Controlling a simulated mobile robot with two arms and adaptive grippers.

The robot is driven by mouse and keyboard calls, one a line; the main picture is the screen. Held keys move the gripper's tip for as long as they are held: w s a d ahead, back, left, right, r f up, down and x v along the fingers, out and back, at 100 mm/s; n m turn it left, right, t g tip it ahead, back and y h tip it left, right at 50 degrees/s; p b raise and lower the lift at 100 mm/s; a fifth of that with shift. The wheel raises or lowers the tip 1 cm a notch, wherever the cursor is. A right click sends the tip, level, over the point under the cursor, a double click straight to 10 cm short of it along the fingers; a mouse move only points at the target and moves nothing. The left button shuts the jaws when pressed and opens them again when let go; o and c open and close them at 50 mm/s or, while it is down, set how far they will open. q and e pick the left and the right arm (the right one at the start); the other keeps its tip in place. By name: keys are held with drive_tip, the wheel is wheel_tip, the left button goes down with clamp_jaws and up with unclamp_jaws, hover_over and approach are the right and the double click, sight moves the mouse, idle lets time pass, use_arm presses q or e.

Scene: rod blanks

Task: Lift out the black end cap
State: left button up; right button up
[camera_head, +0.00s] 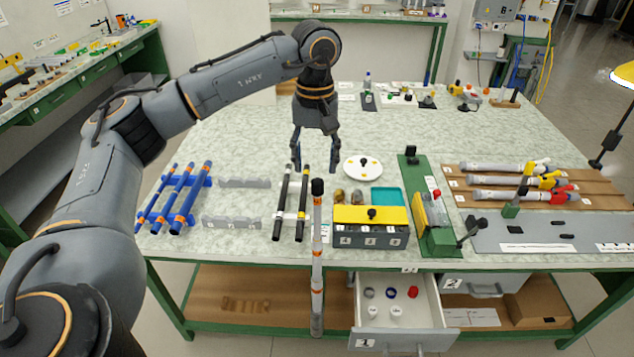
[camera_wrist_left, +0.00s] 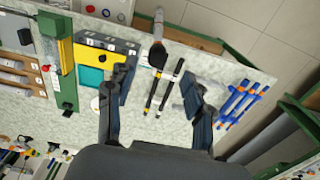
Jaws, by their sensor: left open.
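A black end cap (camera_head: 317,187) sits on top of an upright grey rod (camera_head: 317,255) with orange bands, at the table's front edge. In the left wrist view the dark cap (camera_wrist_left: 158,52) shows near the top middle, beyond the fingertips. My left gripper (camera_head: 300,168) is open and empty, pointing down behind the black rods, apart from the cap. Its two spread fingers also show in the left wrist view (camera_wrist_left: 156,84). My right gripper is in neither view.
Two black rods (camera_head: 282,205) lie left of the upright rod, with blue rods (camera_head: 178,205) farther left. A yellow-topped box (camera_head: 371,216) stands right of it, beside a green fixture (camera_head: 430,215). An open drawer (camera_head: 400,335) holds small caps. The table's back left is clear.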

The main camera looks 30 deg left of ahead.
sight(317, 181)
use_arm(q)
drive_tip(key=shift+f+p, duration=0.5)
drive_tip(key=shift+f, duration=0.05)
wheel_tip(317, 181, down, 4)
drive_tip(key=shift+w+d+r+p, duration=0.1)
drive_tip(key=shift+r+p, duration=0.05)
drive_tip(key=shift+p, duration=0.75)
drive_tip(key=shift+f, duration=0.4)
drive_tip(key=c, duration=0.8)
